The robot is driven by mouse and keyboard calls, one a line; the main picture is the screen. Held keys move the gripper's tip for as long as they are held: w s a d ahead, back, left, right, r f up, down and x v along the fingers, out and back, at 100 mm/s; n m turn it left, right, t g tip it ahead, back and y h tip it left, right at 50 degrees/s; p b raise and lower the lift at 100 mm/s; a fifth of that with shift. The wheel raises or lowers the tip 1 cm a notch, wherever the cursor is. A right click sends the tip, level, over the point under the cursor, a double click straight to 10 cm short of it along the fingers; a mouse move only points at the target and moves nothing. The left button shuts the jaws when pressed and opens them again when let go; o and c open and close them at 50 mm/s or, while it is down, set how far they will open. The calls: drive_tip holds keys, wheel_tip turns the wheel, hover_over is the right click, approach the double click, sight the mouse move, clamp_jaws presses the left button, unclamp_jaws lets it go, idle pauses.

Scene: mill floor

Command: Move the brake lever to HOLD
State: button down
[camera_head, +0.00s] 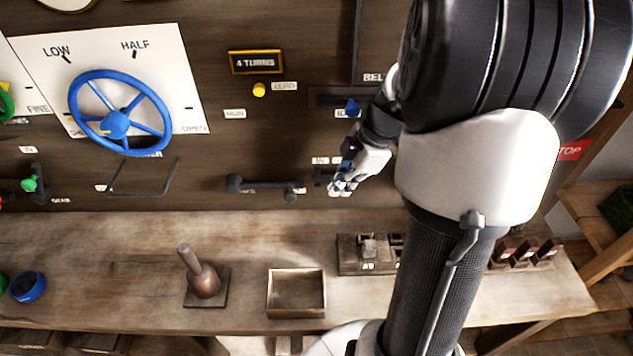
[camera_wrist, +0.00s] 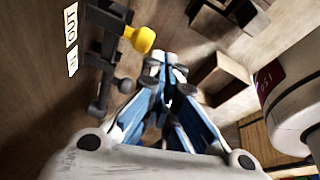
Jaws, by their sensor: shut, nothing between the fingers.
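No label reading BRAKE or HOLD is legible, so I cannot tell which lever is the brake lever. A dark handle (camera_head: 265,187) lies level on the panel left of my gripper, with small unreadable labels beside it. My gripper (camera_head: 344,189) is shut and empty in front of the panel, right of that handle. In the wrist view my gripper (camera_wrist: 166,66) points away from the camera, close to a yellow knob (camera_wrist: 140,39) on a dark lever. Labels OUT and possibly IN stand beside that lever. My arm hides the panel's right part.
A blue handwheel (camera_head: 118,122) is on the panel at left. A blue knob (camera_head: 352,108) sits above my gripper.

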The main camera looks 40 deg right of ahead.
drive_tip(key=shift+s+d, duration=0.8)
drive_tip(key=shift+d, duration=0.05)
